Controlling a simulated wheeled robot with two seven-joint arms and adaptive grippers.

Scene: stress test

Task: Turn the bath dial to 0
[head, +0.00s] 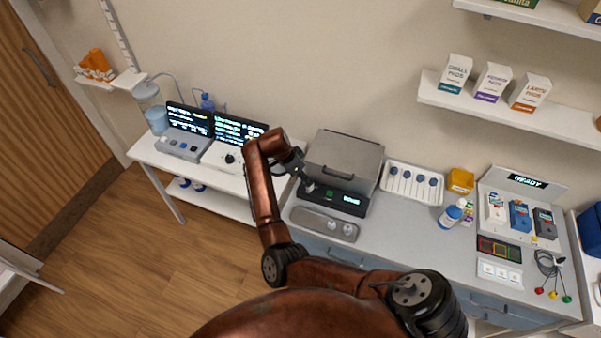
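The bath is a grey metal box with a closed lid (345,152), standing on the grey counter in the middle of the head view. Its dark front panel (338,200) has a small green light (329,193) and a lit display (351,200), too small to read. I cannot make out the dial or its setting; the left end of the panel is partly behind my gripper. My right gripper (309,186) is at that left end, close to the panel. I cannot tell whether it touches anything or whether its fingers are open. My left gripper is not in view.
A grey tray (322,223) with small round items lies before the bath. A white rack (412,184) and a white-blue bottle (452,214) stand to its right. Two devices with lit screens (190,120) are on the white table at left. The wooden floor at left is open.

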